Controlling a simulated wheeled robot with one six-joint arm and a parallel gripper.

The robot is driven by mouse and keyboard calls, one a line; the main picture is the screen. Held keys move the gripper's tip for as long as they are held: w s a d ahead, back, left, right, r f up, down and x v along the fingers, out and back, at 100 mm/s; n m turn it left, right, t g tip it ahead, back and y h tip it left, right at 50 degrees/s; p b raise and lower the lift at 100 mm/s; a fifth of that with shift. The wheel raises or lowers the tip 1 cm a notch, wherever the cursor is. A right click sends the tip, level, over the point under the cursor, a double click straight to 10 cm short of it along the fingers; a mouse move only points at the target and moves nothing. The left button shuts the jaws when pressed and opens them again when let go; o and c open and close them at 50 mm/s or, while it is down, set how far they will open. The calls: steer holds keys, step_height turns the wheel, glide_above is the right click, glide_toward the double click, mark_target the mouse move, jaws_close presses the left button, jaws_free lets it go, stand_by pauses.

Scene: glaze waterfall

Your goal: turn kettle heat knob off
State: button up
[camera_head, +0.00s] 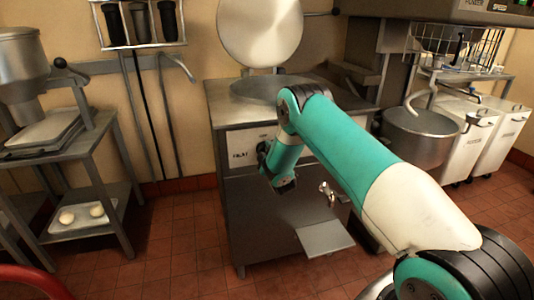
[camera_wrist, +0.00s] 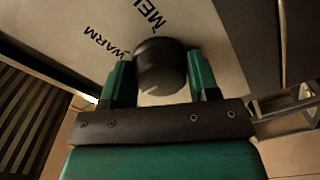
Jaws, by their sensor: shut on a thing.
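The kettle (camera_head: 237,184) is a steel cabinet with a round pan on top and its round lid (camera_head: 262,30) raised. A pale control panel with dark lettering is on its front. In the wrist view the dark round heat knob (camera_wrist: 161,60) sits on this panel, with a light mark near its lower edge. "WARM" and a partly cut-off "MEL" are printed beside it. My gripper (camera_wrist: 160,70) has one teal finger on each side of the knob and is shut on it.
A drain tap (camera_head: 327,192) and a flat shelf (camera_head: 325,238) stick out from the kettle's lower front. A steel rack (camera_head: 75,165) with trays stands at left. A mixer bowl (camera_head: 420,132) and white bins (camera_head: 500,135) are at right.

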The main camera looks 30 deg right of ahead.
steer(key=shift+r, duration=0.1)
steer(key=o, duration=0.9)
steer(key=shift+c, duration=0.2)
steer(key=b+v, duration=1.7)
steer(key=b, duration=0.4)
steer(key=shift+s, duration=0.2)
